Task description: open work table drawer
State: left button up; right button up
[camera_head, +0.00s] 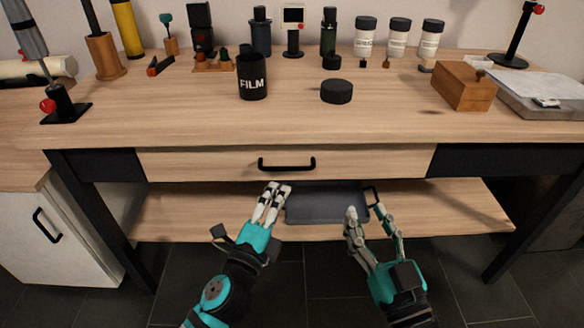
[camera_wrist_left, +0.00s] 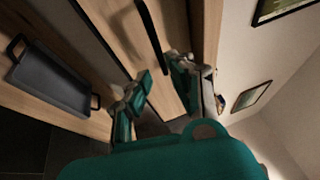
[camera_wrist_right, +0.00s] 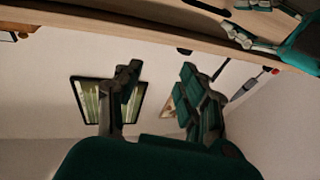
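The work table's drawer (camera_head: 220,165) has a light wood front that looks flush with the frame, so it appears shut. Its black bar handle (camera_head: 287,164) is at the middle of the front and also shows in the left wrist view (camera_wrist_left: 150,35). My left gripper (camera_head: 278,188) is open and empty, its fingertips just below the handle in the head view. In the left wrist view (camera_wrist_left: 161,72) the handle shows between and beyond the fingers; I see no contact. My right gripper (camera_head: 366,202) is open and empty, lower and to the right, in front of the lower shelf.
A grey tray (camera_head: 325,205) sits on the lower shelf (camera_head: 440,205) behind my grippers. The tabletop (camera_head: 190,115) holds a black film canister (camera_head: 252,76), a round black lid (camera_head: 337,91), a wooden box (camera_head: 464,88) and several bottles. A white cabinet (camera_head: 60,240) stands left.

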aim_at(292, 167)
pick_arm(q)
jog(key=b+x, duration=0.1)
jog(key=x, duration=0.7)
jog(key=shift+w+d, duration=0.1)
jog(key=shift+w, duration=0.2)
pick_arm(e)
jog(key=r+t, duration=0.1)
jog(key=s+r+t+y, duration=0.1)
jog(key=r, duration=0.1)
jog(key=shift+a+r, duration=0.1)
jog(key=shift+r, duration=0.05)
pick_arm(q)
grip_shut()
